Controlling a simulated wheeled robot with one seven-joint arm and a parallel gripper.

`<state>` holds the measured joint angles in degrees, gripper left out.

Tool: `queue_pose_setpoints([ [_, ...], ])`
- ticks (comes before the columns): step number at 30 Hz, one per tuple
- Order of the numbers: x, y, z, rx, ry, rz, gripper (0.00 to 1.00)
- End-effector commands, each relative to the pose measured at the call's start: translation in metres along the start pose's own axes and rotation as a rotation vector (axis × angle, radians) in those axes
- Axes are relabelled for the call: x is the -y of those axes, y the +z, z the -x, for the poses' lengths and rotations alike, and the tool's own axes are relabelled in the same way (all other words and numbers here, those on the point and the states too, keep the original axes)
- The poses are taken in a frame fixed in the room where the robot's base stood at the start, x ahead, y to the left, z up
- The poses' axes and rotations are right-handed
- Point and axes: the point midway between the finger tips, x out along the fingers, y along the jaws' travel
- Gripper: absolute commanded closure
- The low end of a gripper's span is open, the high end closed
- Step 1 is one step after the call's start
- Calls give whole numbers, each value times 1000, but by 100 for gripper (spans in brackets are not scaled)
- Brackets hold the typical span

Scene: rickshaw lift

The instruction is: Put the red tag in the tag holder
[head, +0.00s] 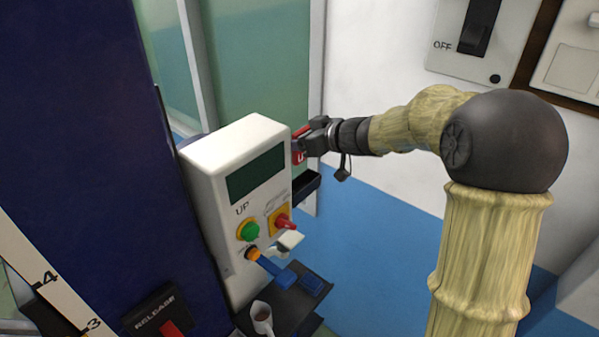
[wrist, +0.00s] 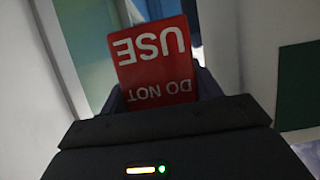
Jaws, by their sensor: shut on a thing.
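The red tag (head: 299,156) is in my gripper (head: 308,140), beside the upper right edge of the white control box (head: 238,150). In the wrist view the tag (wrist: 153,62) shows a red face with white "DO NOT USE" lettering, upside down, standing up from between the dark fingers. My gripper is shut on it. A small black open-topped tray (head: 306,187), which looks like the tag holder, sits on the right side of the control box. The tag is above this tray and apart from it in the head view. The tray is not visible in the wrist view.
The control box carries a dark screen, a green button (head: 248,230), a red switch (head: 284,222) and a blue-tagged key (head: 272,267). A wall switch (head: 478,26) is at upper right. Blue floor lies open beyond.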

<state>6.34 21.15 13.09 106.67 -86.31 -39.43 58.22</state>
Motion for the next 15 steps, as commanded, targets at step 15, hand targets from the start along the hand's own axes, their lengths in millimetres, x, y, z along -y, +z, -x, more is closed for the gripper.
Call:
queue_pose_setpoints([
  [15, -2, 53, -21, -1, 2, -1, 59],
])
